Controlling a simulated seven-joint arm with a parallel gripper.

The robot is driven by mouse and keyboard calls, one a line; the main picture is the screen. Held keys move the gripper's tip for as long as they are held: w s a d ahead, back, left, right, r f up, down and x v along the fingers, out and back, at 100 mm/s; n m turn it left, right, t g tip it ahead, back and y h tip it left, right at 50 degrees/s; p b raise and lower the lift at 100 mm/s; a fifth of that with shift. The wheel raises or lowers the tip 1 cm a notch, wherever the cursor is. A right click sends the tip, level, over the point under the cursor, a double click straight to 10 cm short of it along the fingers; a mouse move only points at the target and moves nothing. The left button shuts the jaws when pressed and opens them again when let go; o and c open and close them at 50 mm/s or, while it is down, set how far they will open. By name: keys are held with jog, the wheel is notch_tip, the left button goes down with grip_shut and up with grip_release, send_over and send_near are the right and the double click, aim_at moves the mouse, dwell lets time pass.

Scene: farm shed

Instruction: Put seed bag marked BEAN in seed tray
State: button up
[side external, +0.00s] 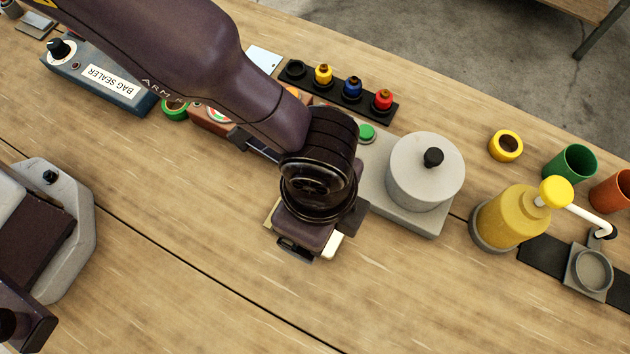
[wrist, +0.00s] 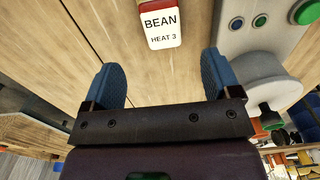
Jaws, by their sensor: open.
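The seed bag marked BEAN (wrist: 161,28) lies on the wooden table in the wrist view. It is a white pack with a red end, and its label also reads HEAT 3. My gripper (wrist: 161,82) has its two blue fingers spread, with the bag beyond their tips, roughly between their lines, and nothing between them. In the side view my gripper (side external: 306,246) is low over the table, left of the grey drum. A white corner beside it may be the bag; the rest there is hidden. I cannot make out the seed tray for certain.
A grey drum with a black knob (side external: 425,172) stands close right of my gripper. A yellow pump bottle (side external: 508,218) and cups stand farther right. A rack of coloured pegs (side external: 338,90) and the bag sealer (side external: 100,76) are behind. The front middle table is clear.

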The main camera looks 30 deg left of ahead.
jog(key=f, duration=0.8)
jog(key=shift+w+a+f, duration=0.2)
jog(key=shift+a, duration=0.05)
jog(key=c, duration=1.1)
jog(key=shift+r, duration=0.1)
